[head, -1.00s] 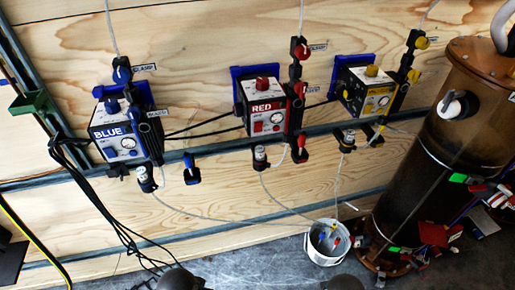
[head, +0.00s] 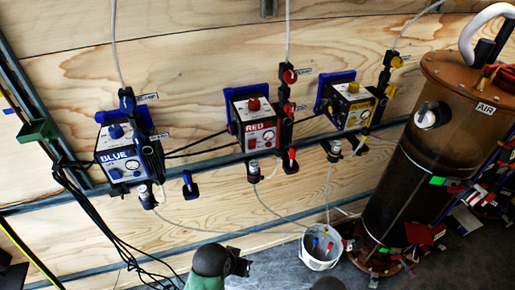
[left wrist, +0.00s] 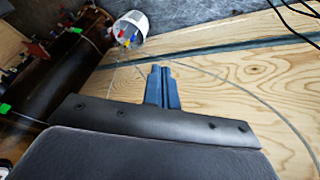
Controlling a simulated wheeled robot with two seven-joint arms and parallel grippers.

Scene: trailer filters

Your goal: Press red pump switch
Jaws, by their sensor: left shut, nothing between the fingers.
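The red pump (head: 259,127) is a white-fronted box labelled RED on the wall rail, between the blue and yellow pumps. It has a red knob (head: 253,104) on top and small controls on its front face, too small to tell apart. My left arm shows at the bottom of the head view, well below the pump. In the left wrist view my left gripper (left wrist: 163,85) is shut and empty, with its two blue fingers together, in front of the plywood wall. The red pump is not in the left wrist view. My right gripper is not in view.
The blue pump (head: 121,157) is at left and the yellow pump (head: 352,107) at right. A white bucket (head: 320,253) holds tube ends, and it also shows in the left wrist view (left wrist: 131,27). A brown AIR tank (head: 412,170) stands at right. Thin tubes hang below the pumps.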

